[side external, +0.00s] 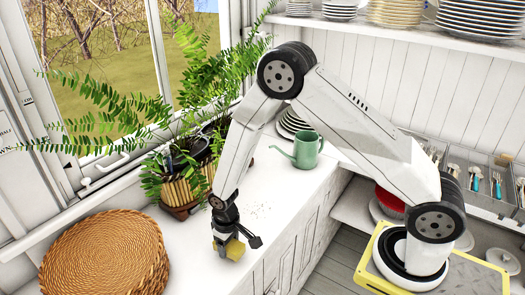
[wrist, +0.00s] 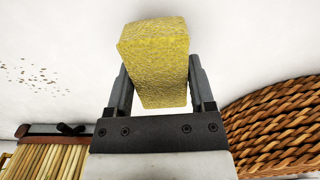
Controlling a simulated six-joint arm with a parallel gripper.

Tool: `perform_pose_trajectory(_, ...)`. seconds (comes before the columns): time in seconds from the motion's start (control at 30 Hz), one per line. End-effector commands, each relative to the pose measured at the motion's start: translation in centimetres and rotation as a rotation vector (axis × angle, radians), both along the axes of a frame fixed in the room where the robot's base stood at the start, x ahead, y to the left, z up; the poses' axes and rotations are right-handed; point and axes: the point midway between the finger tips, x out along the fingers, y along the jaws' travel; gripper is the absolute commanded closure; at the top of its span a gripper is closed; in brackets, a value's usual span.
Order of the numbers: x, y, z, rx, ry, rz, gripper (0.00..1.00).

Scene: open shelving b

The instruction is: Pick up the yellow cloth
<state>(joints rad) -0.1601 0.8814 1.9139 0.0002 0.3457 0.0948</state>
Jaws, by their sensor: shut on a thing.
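The yellow cloth (wrist: 155,60) looks like a thick, sponge-like yellow block with a rough surface. In the wrist view it sits between the two fingers of my gripper (wrist: 160,88), which is shut on it. In the side external view the yellow cloth (side external: 235,249) shows at the end of my gripper (side external: 228,240), low over the white counter (side external: 190,255). I cannot tell whether the cloth touches the counter or is just above it.
A round woven basket (side external: 105,255) is left of my gripper. A potted fern (side external: 185,190) stands behind by the window. A green watering can (side external: 303,150) and stacked plates (side external: 290,125) are further back. Dark specks (side external: 258,210) lie on the counter. The counter's front edge is close on the right.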

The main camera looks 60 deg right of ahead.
Motion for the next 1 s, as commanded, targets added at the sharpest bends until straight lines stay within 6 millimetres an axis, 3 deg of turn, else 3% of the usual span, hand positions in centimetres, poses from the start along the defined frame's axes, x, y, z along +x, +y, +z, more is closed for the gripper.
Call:
perform_pose_trajectory(0.1,-0.1,0.0,1.4,0.0,-0.002,0.0,0.88)
perform_pose_trajectory(0.57,-4.6,-0.6,6.8,0.0,-0.002,0.0,0.88)
perform_pose_trajectory(1.0,-11.2,-1.4,9.9,0.0,-0.001,0.001,0.88)
